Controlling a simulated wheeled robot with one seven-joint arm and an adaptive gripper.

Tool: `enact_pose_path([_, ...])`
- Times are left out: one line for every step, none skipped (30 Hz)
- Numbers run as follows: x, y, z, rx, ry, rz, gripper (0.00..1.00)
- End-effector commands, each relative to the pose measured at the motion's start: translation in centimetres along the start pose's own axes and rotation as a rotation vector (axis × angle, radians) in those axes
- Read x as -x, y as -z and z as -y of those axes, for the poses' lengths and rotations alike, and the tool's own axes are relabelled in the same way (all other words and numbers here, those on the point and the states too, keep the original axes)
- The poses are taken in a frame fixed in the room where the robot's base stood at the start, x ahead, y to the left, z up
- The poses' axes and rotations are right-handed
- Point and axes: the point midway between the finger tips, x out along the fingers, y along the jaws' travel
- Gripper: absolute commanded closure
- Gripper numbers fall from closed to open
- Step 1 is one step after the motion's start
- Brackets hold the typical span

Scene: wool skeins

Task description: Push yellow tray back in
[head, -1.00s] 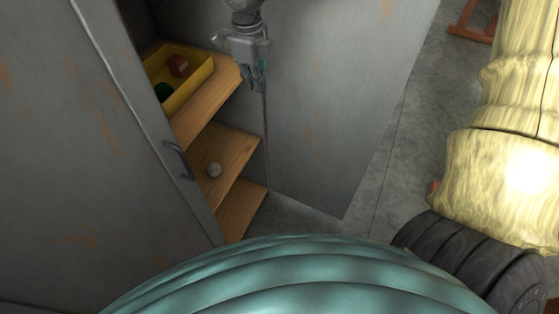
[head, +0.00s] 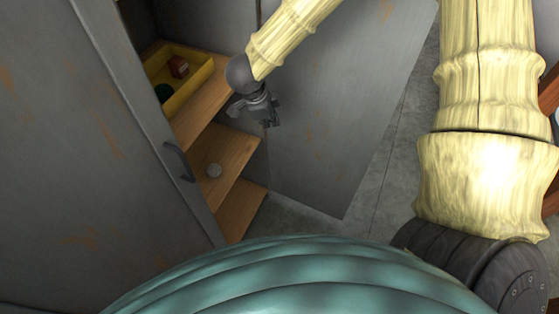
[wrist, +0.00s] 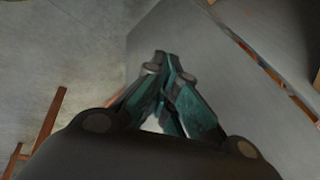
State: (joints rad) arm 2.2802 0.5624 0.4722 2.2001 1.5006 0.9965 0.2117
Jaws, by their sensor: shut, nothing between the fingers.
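The yellow tray (head: 203,75) sits on the upper wooden shelf of the grey cabinet in the head view. It holds a reddish-brown block (head: 178,67) and a dark green ball (head: 164,92). My gripper (head: 270,122) is in front of the shelves, to the right of the tray and lower in the picture, apart from it. Its fingers are shut and empty, pointing down in the head view. The closed fingertips (wrist: 163,60) also show in the wrist view, against a grey panel. The tray's left end is partly hidden by the cabinet's left door.
The left cabinet door (head: 90,170) with a dark handle (head: 179,161) and the right door (head: 330,100) stand open around the shelves. Concrete floor lies to the right.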

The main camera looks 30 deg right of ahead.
Motion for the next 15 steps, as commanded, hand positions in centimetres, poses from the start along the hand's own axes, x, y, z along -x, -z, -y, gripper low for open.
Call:
enact_pose_path([-0.7,0.0,-0.4,0.034,0.010,-0.007,1.00])
enact_pose_path([-1.1,0.0,-0.6,0.053,0.017,-0.011,1.00])
enact_pose_path([-1.7,0.0,-0.8,0.079,0.026,-0.015,1.00])
enact_pose_path([-2.1,0.0,-1.1,0.098,0.031,-0.017,1.00])
enact_pose_path([-2.5,0.0,-1.2,0.119,0.037,-0.019,1.00])
enact_pose_path([-3.0,-0.1,-1.5,0.147,0.046,-0.021,1.00])
enact_pose_path([-3.4,-0.1,-1.8,0.168,0.052,-0.023,1.00])
enact_pose_path([-3.8,-0.1,-2.0,0.189,0.058,-0.025,1.00])
enact_pose_path([-4.4,-0.1,-2.3,0.218,0.065,-0.028,1.00])
enact_pose_path([-4.7,-0.1,-2.5,0.239,0.071,-0.029,1.00])
enact_pose_path([-5.1,-0.2,-2.7,0.262,0.077,-0.031,1.00])
enact_pose_path([-5.6,-0.2,-3.0,0.290,0.084,-0.032,1.00])
enact_pose_path([-6.0,-0.2,-3.3,0.312,0.088,-0.033,1.00])
enact_pose_path([-6.4,-0.2,-3.6,0.334,0.092,-0.033,1.00])
enact_pose_path([-6.8,-0.2,-4.0,0.364,0.099,-0.033,1.00])
